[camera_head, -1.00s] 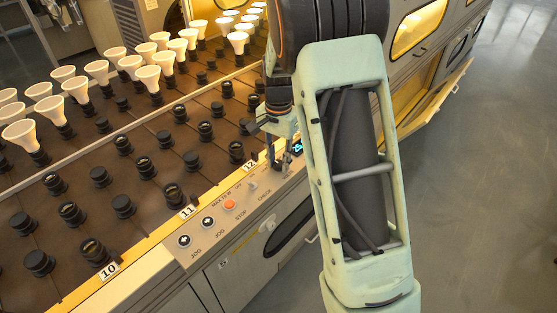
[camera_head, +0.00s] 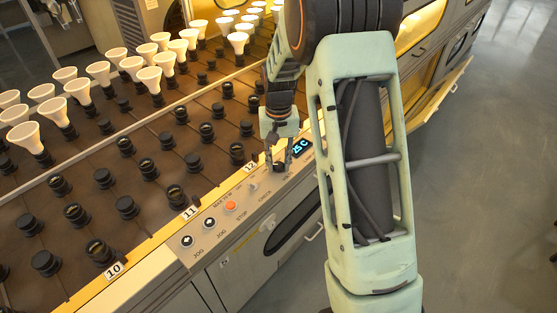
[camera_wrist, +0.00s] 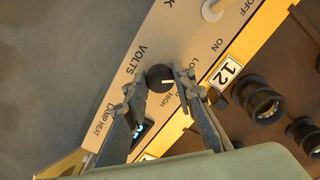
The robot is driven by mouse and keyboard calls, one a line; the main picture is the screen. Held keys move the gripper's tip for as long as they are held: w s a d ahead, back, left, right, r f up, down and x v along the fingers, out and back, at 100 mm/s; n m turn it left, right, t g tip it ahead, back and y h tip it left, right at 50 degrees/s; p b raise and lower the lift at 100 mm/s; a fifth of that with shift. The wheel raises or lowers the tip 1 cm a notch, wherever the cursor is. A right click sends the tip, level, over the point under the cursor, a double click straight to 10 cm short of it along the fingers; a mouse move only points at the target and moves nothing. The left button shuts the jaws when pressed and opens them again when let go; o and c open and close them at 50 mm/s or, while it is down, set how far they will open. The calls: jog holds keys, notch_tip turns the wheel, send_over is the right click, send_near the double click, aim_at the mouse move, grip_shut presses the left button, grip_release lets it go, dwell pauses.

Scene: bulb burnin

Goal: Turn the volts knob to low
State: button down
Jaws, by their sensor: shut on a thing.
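The volts knob (camera_wrist: 159,77) is a small round black knob with a short light mark, on the sloping control panel (camera_wrist: 120,75). In the wrist view, the printed word VOLTS is to its left, HIGH is below it, and a partly hidden label starting with LO is at its upper right. The mark points right, roughly between LO and HIGH. My gripper (camera_wrist: 160,80) has one finger on each side of the knob and is shut on it. In the head view my gripper (camera_head: 279,168) points down at the panel and hides the knob.
A lit display reading 25 C (camera_head: 299,147) is beside my gripper. A toggle switch (camera_wrist: 214,9), an orange stop button (camera_head: 231,206) and two jog buttons (camera_head: 187,241) share the panel. The deck (camera_head: 150,190) behind holds rows of black sockets and white bulbs.

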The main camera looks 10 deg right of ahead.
aim_at(279, 165)
jog(key=shift+n, duration=0.5)
jog(key=c, duration=1.6)
grip_release()
notch_tip(279, 165, up, 12)
jog(key=shift+r, duration=0.1)
